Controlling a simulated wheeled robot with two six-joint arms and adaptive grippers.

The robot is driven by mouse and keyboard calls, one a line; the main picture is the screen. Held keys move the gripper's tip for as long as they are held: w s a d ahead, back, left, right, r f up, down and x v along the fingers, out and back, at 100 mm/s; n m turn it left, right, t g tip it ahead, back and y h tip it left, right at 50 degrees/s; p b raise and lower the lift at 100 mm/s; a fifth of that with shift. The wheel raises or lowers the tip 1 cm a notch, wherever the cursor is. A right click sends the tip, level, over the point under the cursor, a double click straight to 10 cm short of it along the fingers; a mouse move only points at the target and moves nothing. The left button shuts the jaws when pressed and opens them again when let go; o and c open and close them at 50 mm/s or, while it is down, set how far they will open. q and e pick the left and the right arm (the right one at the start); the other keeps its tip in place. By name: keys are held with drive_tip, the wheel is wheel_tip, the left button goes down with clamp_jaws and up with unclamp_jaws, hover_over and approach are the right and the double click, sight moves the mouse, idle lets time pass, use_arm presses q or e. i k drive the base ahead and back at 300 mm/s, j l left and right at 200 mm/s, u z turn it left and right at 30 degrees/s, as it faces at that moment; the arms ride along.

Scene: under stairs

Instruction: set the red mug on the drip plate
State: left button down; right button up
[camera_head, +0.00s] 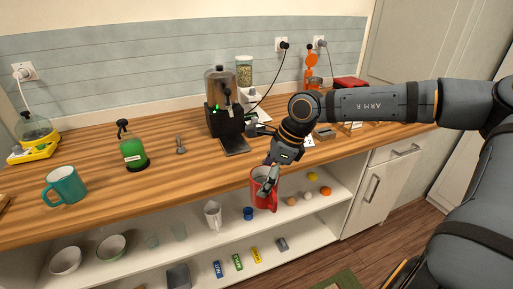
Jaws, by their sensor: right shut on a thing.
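The red mug (259,199) is upright at the front edge of the wooden counter, its lower part overlapping the open shelf in the picture. My right gripper (269,180) is shut on the mug, with its fingers at the mug's right side. The dark drip plate (235,146) lies at the foot of the black coffee machine (222,105), behind and left of the mug. Nothing stands on the plate. My left gripper is not in view.
A green bottle with a black pump (132,150), a small metal tool (180,145) and a teal mug (66,187) stand left on the counter (190,185). Shelves below hold a white cup (213,214), bowls and small items. The counter before the plate is clear.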

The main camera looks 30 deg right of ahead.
sight(236, 146)
drive_tip(key=i+l, duration=0.3)
drive_tip(key=i, duration=0.2)
drive_tip(key=i+l, duration=0.3)
drive_tip(key=i, duration=0.2)
